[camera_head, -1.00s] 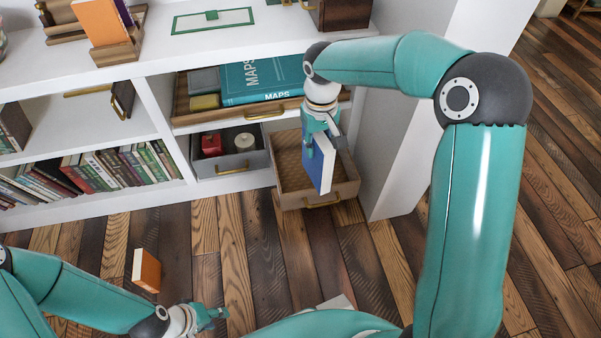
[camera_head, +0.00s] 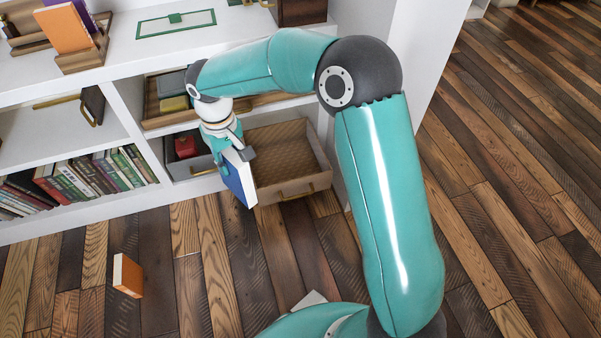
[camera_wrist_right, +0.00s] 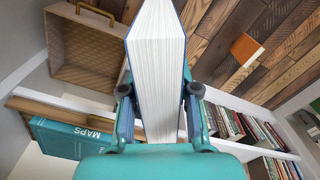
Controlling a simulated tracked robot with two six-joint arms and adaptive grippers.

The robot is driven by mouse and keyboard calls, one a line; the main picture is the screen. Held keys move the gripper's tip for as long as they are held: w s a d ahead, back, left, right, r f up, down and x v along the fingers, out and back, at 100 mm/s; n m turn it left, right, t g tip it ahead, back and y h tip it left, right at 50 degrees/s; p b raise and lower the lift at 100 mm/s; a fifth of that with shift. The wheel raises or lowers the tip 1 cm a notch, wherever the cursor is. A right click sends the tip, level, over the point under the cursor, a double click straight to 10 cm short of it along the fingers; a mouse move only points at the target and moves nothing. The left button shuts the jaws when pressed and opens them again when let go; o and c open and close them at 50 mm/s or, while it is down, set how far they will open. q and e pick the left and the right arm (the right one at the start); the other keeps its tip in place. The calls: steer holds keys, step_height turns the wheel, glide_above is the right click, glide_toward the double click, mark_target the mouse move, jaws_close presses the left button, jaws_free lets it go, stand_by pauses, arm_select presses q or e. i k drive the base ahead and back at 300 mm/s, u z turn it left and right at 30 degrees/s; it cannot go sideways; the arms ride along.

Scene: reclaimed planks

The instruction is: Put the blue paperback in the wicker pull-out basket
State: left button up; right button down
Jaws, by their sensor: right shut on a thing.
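The blue paperback (camera_head: 239,180) is held upright by my right gripper (camera_head: 233,156), which is shut on it. In the right wrist view the white page edges of the paperback (camera_wrist_right: 157,75) stand between the two fingers (camera_wrist_right: 157,95). The wicker pull-out basket (camera_head: 300,185) is pulled out at the bottom of the shelf and looks empty where it shows. In the head view the paperback is at the basket's left side, overlapping its left edge. It also shows in the right wrist view (camera_wrist_right: 92,48). My left gripper is out of view.
A grey bin (camera_head: 204,186) with a red item (camera_head: 186,147) sits left of the basket. A wooden tray above holds items; the teal MAPS book (camera_wrist_right: 75,138) shows in the wrist view. An orange book (camera_head: 127,275) stands on the open plank floor. Books (camera_head: 75,180) fill the lower left shelf.

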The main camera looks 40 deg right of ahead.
mark_target(289, 178)
steer(key=k, duration=0.65)
steer(key=z, duration=0.35)
steer(key=i, duration=1.5)
